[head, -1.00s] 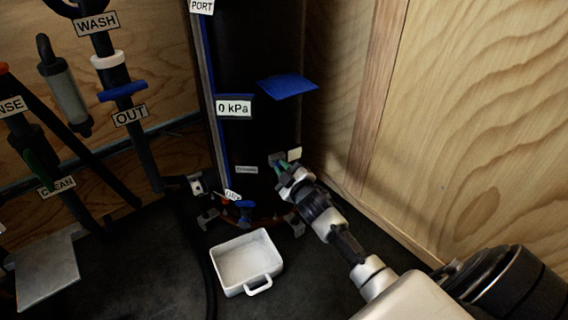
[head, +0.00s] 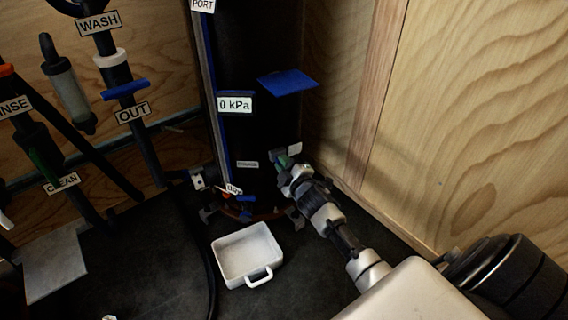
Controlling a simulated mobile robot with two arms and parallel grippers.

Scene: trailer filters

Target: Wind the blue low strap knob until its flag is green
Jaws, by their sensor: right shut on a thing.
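My right gripper (head: 284,166) is at the lower right side of the black filter housing (head: 255,131). It is shut on the low strap knob, which the fingers mostly hide. A small green and bluish part (head: 281,160) shows at the fingertips; I cannot tell whether it is the flag or part of the knob. A small pale plate (head: 295,149) sits just above and right of the fingertips. My left gripper is not clearly in view.
A white tray (head: 216,262) with a handle stands on the dark floor below the housing. A blue plate (head: 287,82) juts out above my right gripper. The wooden wall (head: 470,110) is close on the right. Labelled hoses and valves fill the left.

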